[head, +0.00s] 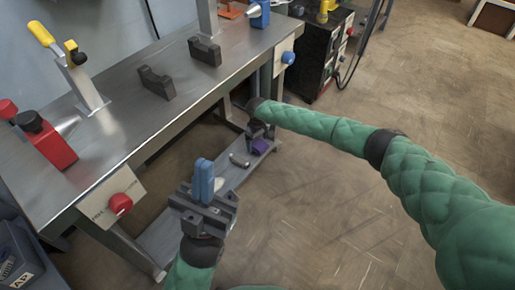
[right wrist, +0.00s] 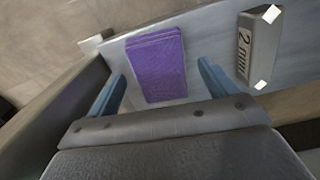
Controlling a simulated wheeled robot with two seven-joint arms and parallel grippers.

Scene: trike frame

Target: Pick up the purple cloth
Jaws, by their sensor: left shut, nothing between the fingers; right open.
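The purple cloth (right wrist: 157,64) lies folded flat on the grey lower shelf, between and just beyond my right gripper's fingers in the right wrist view. My right gripper (right wrist: 160,92) is open and empty over the near end of the cloth. In the head view my right gripper (head: 262,134) reaches under the workbench edge. My left gripper (head: 204,178) is shut with nothing in it, pointing up in front of the bench.
A metal block marked "2 mm" (right wrist: 258,45) lies right of the cloth on the shelf (head: 226,183). The workbench top (head: 130,110) overhangs the shelf and carries dark blocks, a red item (head: 50,146) and a clamp. A black cabinet (head: 305,50) stands behind.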

